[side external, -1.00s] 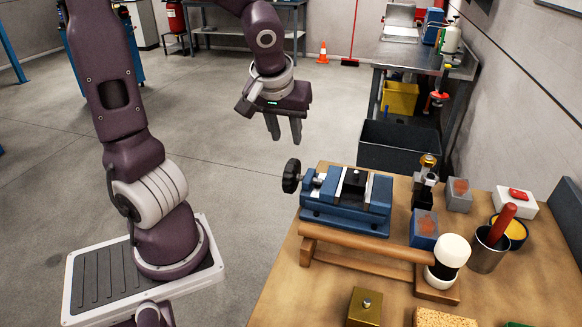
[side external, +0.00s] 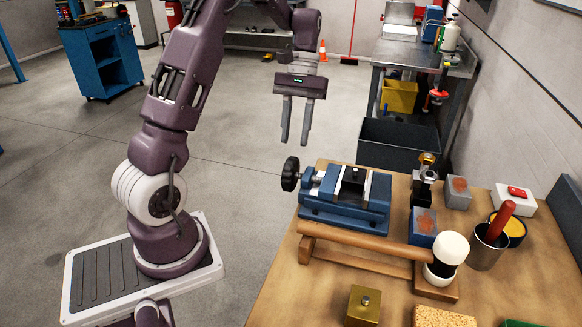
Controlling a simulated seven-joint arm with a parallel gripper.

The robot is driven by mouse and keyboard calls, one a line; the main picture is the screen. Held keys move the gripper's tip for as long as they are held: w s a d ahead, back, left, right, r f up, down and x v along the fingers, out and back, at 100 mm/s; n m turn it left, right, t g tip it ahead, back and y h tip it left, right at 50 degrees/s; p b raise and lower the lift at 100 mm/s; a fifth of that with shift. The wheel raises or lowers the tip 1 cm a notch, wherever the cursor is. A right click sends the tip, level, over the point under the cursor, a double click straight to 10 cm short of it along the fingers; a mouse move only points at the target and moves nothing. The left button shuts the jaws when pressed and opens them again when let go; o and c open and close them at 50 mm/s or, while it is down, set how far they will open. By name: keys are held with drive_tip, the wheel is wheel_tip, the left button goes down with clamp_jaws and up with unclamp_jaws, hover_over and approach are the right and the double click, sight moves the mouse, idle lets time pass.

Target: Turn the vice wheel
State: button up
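The blue vice (side external: 345,200) sits on the wooden table near its far left corner. Its black wheel (side external: 290,174) sticks out from the vice's left end, past the table's edge. My gripper (side external: 294,143) hangs with its fingers pointing down, above the wheel in the picture and apart from it. The two fingers are spread with clear space between them, and nothing is held.
A wooden rack holds a mallet (side external: 360,243) in front of the vice. A brass block (side external: 363,306), a metal cup (side external: 487,248) and several small blocks share the table (side external: 284,290). A dark bin (side external: 398,146) stands behind. The floor left of the wheel is clear.

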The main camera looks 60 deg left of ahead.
sight(292, 158)
drive_tip(key=x, duration=0.8)
drive_tip(key=shift+w+a+f, duration=0.1)
drive_tip(key=shift+a+f, duration=0.2)
drive_tip(key=shift+f, duration=0.2)
clamp_jaws()
